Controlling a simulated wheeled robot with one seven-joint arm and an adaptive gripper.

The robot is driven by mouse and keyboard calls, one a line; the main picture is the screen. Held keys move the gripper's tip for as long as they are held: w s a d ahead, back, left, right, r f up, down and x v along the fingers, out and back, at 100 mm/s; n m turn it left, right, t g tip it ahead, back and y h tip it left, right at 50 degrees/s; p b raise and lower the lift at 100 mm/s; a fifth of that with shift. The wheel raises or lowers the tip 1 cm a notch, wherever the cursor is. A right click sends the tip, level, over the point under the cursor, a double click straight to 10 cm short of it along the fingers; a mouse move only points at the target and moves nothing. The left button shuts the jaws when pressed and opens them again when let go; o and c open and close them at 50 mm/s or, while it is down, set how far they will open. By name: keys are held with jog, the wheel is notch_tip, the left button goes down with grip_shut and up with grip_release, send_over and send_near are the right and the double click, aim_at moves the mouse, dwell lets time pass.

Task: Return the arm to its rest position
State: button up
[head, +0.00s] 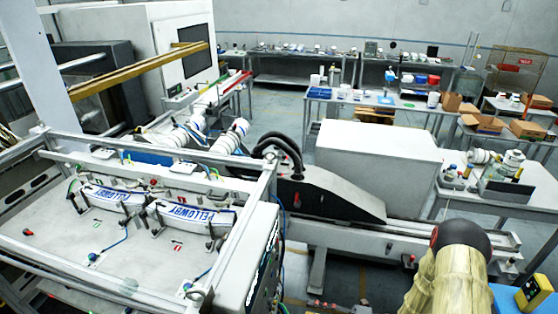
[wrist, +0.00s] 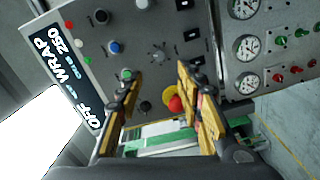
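My gripper (wrist: 158,76) shows in the wrist view, with two yellow-padded fingers spread wide apart. Nothing is held between them. Beyond the fingers is a grey control panel (wrist: 130,45) with knobs and buttons. A red button on a yellow base (wrist: 174,101) shows beside the right finger; whether the finger touches it cannot be told. In the head view my arm (head: 448,272), in a tan cover with a dark rounded joint, is at the bottom right. My gripper is not visible there.
The label magazine holds blue-lettered label stacks (head: 195,217) inside a metal frame (head: 110,270) at left. A white machine housing (head: 376,165) stands mid-picture. A side table (head: 515,207) with rolls is at right. Gauges (wrist: 246,48) line a panel in the wrist view.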

jog(key=s+f+n+g+h+b, duration=0.25)
jog(key=s+n+g, duration=0.55)
jog(key=s+n, duration=0.65)
jog(key=d+r+n+t+h+b, duration=0.1)
jog(key=d+n+h+b, duration=0.45)
jog(key=n, duration=0.65)
jog(key=d+r+n+h+b, duration=0.2)
jog(key=n+h+b, duration=0.6)
jog(key=n, duration=0.4)
jog(key=a+r+n+t+b, duration=0.1)
jog(key=t+b, duration=0.1)
jog(key=b, duration=0.2)
jog(key=s+a+r+n+t+b, duration=0.1)
jog(key=a+n+t+b, duration=0.1)
jog(key=b, duration=0.3)
jog(key=a+r+n+t+h+b, duration=0.1)
jog(key=t+b, duration=0.1)
jog(key=b, duration=0.3)
jog(key=shift+s+a+n, duration=0.2)
jog(key=shift+n, duration=0.05)
